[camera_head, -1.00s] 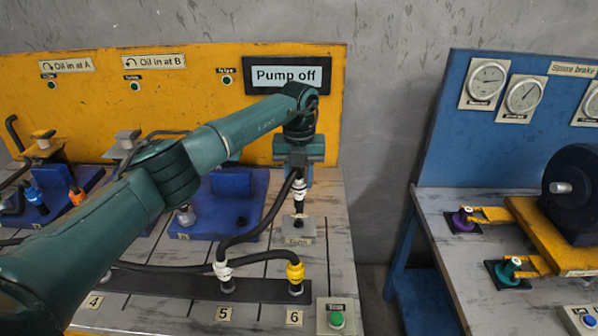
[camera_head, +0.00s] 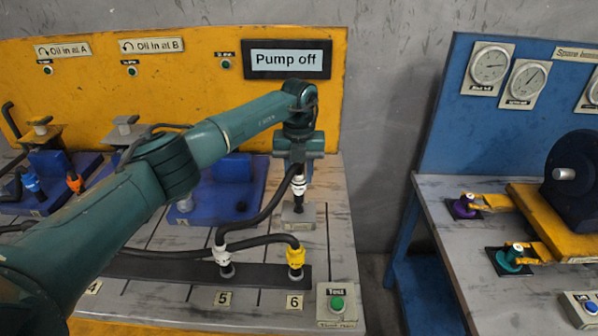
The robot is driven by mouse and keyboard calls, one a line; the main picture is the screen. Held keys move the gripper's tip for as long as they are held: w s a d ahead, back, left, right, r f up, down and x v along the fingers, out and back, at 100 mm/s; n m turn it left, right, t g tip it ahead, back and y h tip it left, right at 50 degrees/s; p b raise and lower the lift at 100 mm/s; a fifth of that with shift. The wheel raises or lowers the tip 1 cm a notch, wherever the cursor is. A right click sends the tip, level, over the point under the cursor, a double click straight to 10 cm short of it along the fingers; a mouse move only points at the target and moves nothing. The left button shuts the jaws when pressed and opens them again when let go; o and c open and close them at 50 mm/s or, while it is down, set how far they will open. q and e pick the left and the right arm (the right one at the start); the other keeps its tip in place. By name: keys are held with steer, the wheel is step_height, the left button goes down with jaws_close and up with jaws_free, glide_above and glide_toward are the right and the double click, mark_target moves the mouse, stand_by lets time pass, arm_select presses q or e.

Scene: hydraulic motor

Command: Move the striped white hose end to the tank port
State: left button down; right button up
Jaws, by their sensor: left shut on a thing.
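My left gripper (camera_head: 300,166) is shut on the striped white hose end (camera_head: 299,187) and holds it upright, pointing down. The hose end is directly over the small grey tank port block (camera_head: 298,217), with its dark tip at the top of the block. I cannot tell whether the tip is seated in the port. The black hose (camera_head: 262,214) curves from it down to a white plug (camera_head: 222,257) upright at position 5. My right gripper is not in view.
A yellow plug (camera_head: 296,259) stands at position 6, close in front of the tank block. A test button box (camera_head: 337,305) is at the front right. The panel display (camera_head: 288,59) reads "Pump off". A blue stand with gauges (camera_head: 490,67) is across a gap at right.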

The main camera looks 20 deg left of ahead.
arm_select(q)
steer(key=shift+f, duration=0.4)
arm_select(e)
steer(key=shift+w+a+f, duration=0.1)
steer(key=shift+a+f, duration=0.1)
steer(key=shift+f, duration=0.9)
arm_select(q)
steer(key=shift+f+b, duration=0.45)
steer(key=shift+f, duration=0.2)
steer(key=c, duration=0.9)
jaws_free()
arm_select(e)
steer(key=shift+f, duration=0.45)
arm_select(q)
step_height(320, 180, up, 5)
steer(key=p, duration=0.4)
steer(key=shift+r, duration=0.15)
steer(key=shift+r+p, duration=0.3)
steer(key=shift+r, duration=0.2)
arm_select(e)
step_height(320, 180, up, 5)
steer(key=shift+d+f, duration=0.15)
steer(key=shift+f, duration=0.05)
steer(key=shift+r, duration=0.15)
